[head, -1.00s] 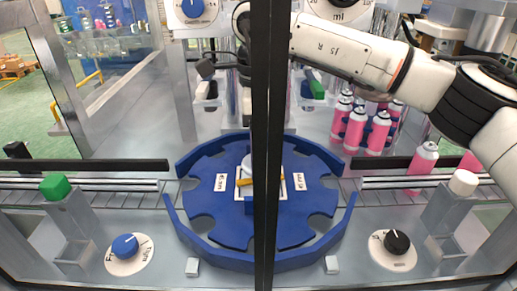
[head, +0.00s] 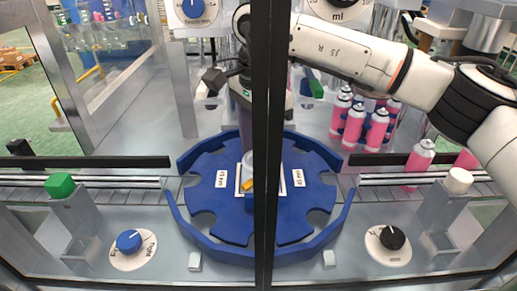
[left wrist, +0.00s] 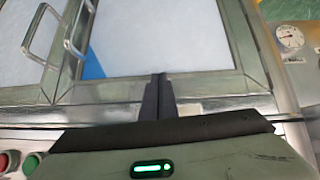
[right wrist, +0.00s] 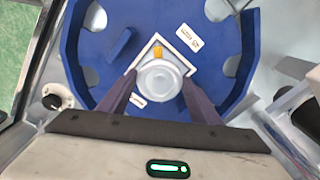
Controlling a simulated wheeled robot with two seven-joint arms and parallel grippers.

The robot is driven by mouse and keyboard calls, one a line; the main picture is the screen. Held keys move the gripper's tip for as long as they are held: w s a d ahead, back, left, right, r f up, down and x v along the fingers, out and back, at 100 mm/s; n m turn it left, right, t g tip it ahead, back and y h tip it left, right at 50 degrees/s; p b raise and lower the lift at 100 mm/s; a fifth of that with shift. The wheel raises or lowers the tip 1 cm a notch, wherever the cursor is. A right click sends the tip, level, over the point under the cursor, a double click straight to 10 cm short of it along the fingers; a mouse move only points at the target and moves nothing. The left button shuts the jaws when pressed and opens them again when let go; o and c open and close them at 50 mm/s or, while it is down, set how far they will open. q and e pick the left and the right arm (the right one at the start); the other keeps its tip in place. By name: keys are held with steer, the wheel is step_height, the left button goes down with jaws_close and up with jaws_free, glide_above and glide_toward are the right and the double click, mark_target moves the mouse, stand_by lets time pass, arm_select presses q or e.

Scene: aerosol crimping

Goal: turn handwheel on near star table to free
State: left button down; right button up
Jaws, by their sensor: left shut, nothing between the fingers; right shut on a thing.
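The near star table is a blue notched disc (head: 205,215) inside a blue curved guide; it also shows in the right wrist view (right wrist: 95,25). At its centre, on a white-edged square plate, is the handwheel, a round white cap (right wrist: 160,80) with an orange-yellow mark on its rim. Small printed labels lie on both sides. My right gripper (right wrist: 160,97) is shut on the handwheel, one dark finger on each side. In the head view a black post partly hides the handwheel and gripper. My left gripper (left wrist: 160,90) is shut and empty, before a framed glass door.
A blue knob (head: 128,241) on a dial stands front left, a black knob (head: 392,238) front right. Pink cans (head: 376,130) stand at the back right. The black post (head: 265,60) and door frames cross the front.

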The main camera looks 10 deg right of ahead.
mark_target(258, 159)
stand_by(0.4)
steer(key=o, duration=1.1)
steer(key=shift+c, duration=0.2)
step_height(258, 159, up, 10)
steer(key=shift+r+b, duration=0.2)
steer(key=shift+b, duration=0.1)
